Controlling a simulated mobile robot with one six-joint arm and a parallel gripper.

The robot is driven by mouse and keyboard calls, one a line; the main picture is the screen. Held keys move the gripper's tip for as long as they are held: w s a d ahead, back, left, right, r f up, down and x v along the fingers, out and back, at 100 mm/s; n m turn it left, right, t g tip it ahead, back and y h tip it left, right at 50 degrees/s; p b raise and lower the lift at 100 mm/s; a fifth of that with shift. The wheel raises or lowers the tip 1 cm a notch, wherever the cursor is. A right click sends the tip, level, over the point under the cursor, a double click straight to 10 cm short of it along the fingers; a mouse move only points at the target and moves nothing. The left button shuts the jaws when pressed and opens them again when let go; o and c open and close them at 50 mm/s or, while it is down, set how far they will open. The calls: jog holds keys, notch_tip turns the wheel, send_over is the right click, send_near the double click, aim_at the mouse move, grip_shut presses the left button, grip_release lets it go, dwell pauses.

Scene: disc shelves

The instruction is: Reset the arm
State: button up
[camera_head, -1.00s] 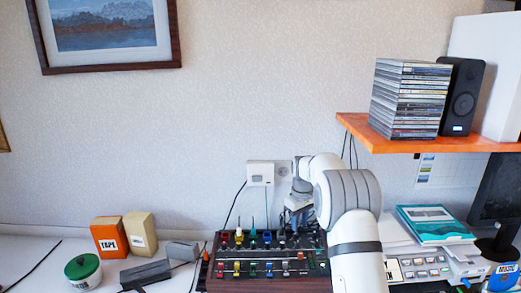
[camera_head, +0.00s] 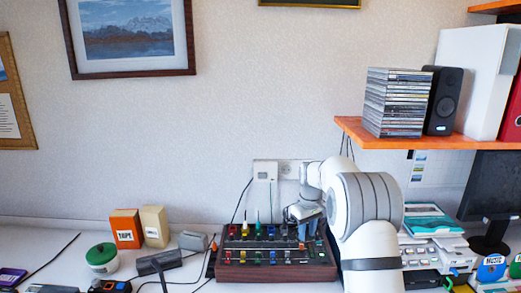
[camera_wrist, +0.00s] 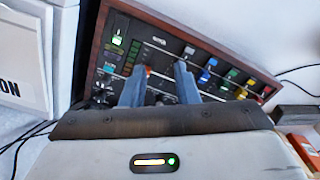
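My arm reaches in from the lower right in the head view, with my gripper (camera_head: 306,222) above the right part of a dark mixer (camera_head: 285,272) with wooden sides and coloured knobs. In the wrist view my gripper (camera_wrist: 160,72) shows two blue-grey fingers standing apart with nothing held between them. The mixer's panel (camera_wrist: 150,45) lies beyond the fingertips. Whether they touch a knob I cannot tell.
An orange shelf (camera_head: 350,128) holds a stack of CD cases (camera_head: 393,102) and a black speaker (camera_head: 443,100) above and right of my arm. A monitor (camera_head: 490,185) stands at the right.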

jog(key=s+r+m+t, duration=0.15)
jog(key=s+r, duration=0.35)
jog(key=s, duration=0.5)
jog(key=s+r+m, duration=0.2)
jog(key=s+r, duration=0.4)
jog(key=s, duration=0.3)
jog(key=s+f+m, duration=0.2)
jog(key=s+f, duration=0.1)
jog(key=s, duration=1.7)
jog(key=shift+t, duration=0.45)
